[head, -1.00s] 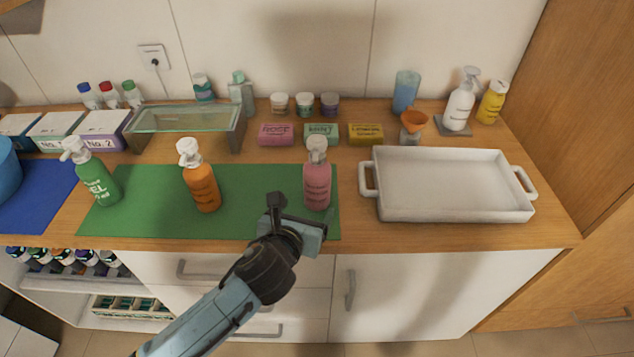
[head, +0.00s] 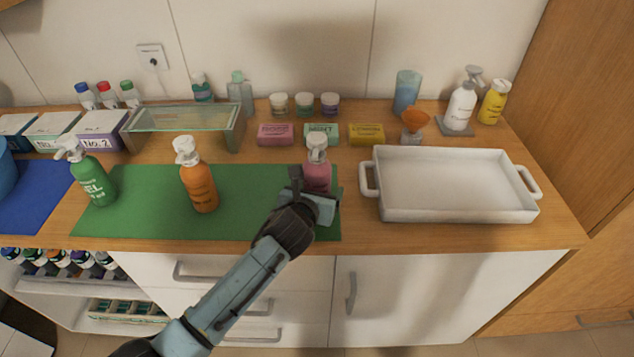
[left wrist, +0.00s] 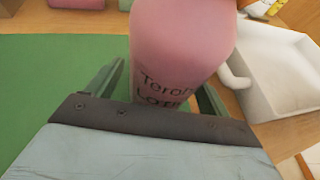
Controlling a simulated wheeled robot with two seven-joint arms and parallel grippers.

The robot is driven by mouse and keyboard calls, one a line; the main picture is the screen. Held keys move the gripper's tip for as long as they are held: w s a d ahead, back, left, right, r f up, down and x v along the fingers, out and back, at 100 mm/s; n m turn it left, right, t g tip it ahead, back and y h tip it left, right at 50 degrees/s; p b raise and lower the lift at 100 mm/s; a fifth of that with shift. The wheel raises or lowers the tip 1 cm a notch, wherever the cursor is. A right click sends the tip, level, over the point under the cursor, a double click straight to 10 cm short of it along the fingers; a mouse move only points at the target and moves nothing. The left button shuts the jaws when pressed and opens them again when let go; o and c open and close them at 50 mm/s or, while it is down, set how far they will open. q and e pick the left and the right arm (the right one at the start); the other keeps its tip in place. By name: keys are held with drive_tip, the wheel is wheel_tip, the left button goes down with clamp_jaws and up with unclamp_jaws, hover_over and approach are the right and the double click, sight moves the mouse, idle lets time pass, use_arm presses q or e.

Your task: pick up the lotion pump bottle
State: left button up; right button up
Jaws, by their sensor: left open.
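The pink lotion pump bottle (head: 317,172) stands upright on the right end of the green mat (head: 140,215). Its white pump head shows in the head view, and its lower part is hidden behind my gripper. My left gripper (head: 312,190) is at the bottle's near side. The two fingers of my left gripper (left wrist: 158,90) are spread, one on each side of the bottle. I cannot tell whether they touch it. My right gripper is in neither view.
A white tray (head: 450,213) stands close to the right of the bottle. An orange pump bottle (head: 199,188) and a green one (head: 94,184) stand on the mat's left part. Soap boxes (head: 275,134) and small jars (head: 304,103) stand behind. The mat between the orange and pink bottles is clear.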

sight(317, 156)
use_arm(q)
drive_tip(key=c, duration=1.2)
drive_tip(key=shift+r, duration=0.1)
wheel_tip(317, 156, up, 10)
drive_tip(key=shift+f+p, duration=0.1)
drive_tip(key=shift+p, duration=1.05)
